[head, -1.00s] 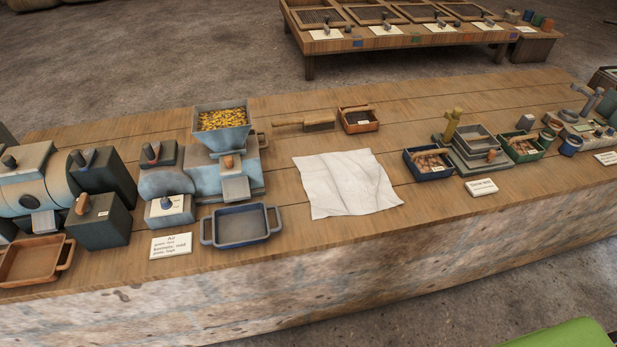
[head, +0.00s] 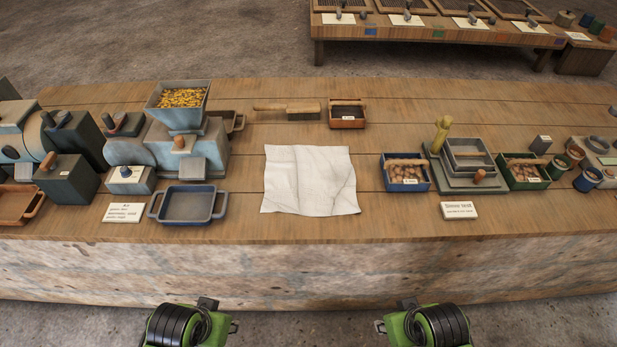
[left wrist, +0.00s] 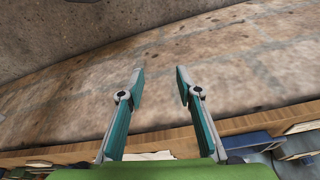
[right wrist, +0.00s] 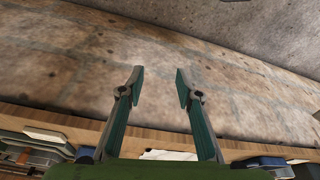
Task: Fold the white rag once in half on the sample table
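The white rag (head: 309,180) lies flat and unfolded on the wooden sample table (head: 290,226), slightly creased, near the middle of the head view. A sliver of it shows in the left wrist view (left wrist: 150,156) and in the right wrist view (right wrist: 168,155). My left gripper (left wrist: 158,73) is open and empty in front of the table's stone side. My right gripper (right wrist: 157,73) is also open and empty there. In the head view only my green arm parts show at the bottom edge; neither gripper touches the rag.
A blue tray (head: 187,206) and a hopper machine (head: 180,110) stand left of the rag. A brush (head: 288,109) and a small brown box (head: 347,114) lie behind it. A blue box (head: 405,174) and a sieve stand (head: 468,164) are to the right. The wood in front is clear.

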